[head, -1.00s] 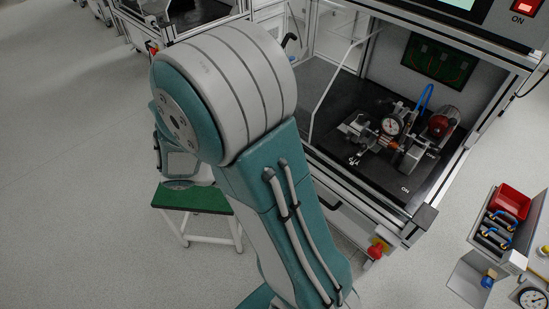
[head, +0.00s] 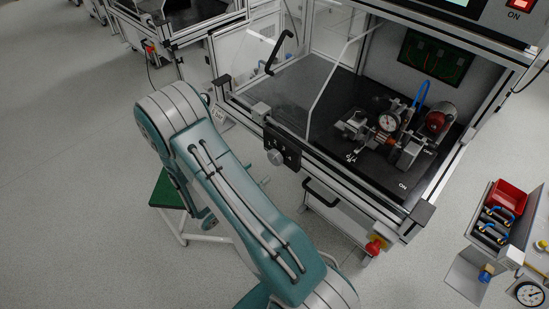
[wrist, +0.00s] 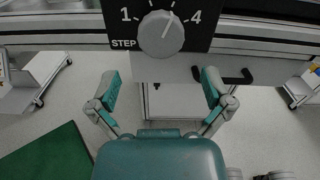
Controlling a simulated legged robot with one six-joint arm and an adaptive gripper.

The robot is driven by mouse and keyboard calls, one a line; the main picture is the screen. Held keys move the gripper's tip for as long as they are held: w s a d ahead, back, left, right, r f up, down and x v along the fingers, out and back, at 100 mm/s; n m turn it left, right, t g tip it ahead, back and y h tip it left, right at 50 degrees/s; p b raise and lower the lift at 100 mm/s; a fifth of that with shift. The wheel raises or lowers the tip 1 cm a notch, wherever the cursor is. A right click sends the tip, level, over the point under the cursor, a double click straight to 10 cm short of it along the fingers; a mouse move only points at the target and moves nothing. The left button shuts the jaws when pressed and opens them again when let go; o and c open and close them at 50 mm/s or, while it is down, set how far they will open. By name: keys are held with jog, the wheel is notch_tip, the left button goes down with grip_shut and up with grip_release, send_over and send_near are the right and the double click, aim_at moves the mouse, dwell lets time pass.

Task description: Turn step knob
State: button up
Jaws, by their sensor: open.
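The step knob (wrist: 161,34) is a round grey dial on a black panel marked STEP, with 1 at its left and 4 at its right. Its white pointer line leans up and right, toward the 4 side. In the head view the knob (head: 275,157) sits on the front of the test bench. My gripper (wrist: 160,88) is open and empty in the wrist view, its two teal fingers spread wide. The knob lies ahead of the fingertips, roughly centred between them, and does not appear to be touched.
A black handle (head: 320,193) is below the knob panel, and a red knob (head: 374,247) is at the bench corner. A green-topped stool (wrist: 52,152) stands at lower left. Open floor lies left.

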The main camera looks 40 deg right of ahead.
aim_at(272, 160)
jog(key=d, duration=0.7)
jog(key=shift+w, duration=0.3)
jog(key=c, duration=1)
